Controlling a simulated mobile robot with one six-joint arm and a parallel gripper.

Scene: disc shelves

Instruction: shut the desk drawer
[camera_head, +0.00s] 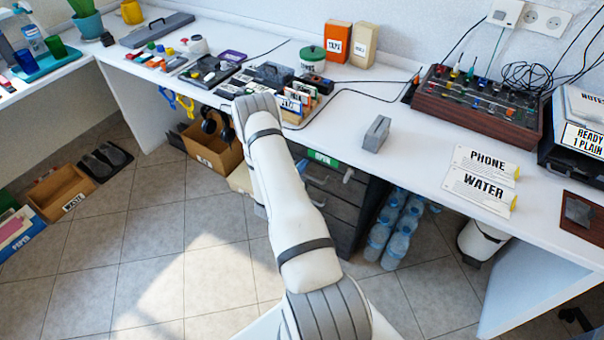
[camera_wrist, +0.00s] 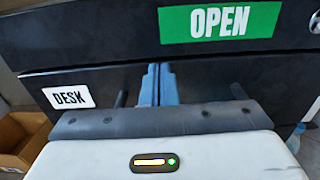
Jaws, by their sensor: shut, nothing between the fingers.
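The desk drawer (camera_wrist: 215,78) is a dark front with a white DESK label (camera_wrist: 68,96) at its left, in the wrist view. Above it is another dark front with a green OPEN label (camera_wrist: 220,22). My gripper (camera_wrist: 157,72) has its blue-grey fingers together and empty, in front of the drawer face; I cannot tell whether they touch it. Two short dark posts stand either side of the fingers. In the head view the dark drawer unit (camera_head: 342,212) is under the desk, partly behind my arm. How far the drawer stands out is unclear.
The white desk (camera_head: 400,165) has a grey block (camera_head: 376,134) above the drawers. Water bottles (camera_head: 380,238) stand right of the unit. A cardboard box (camera_head: 217,155) with headphones is left. The tiled floor in front is clear.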

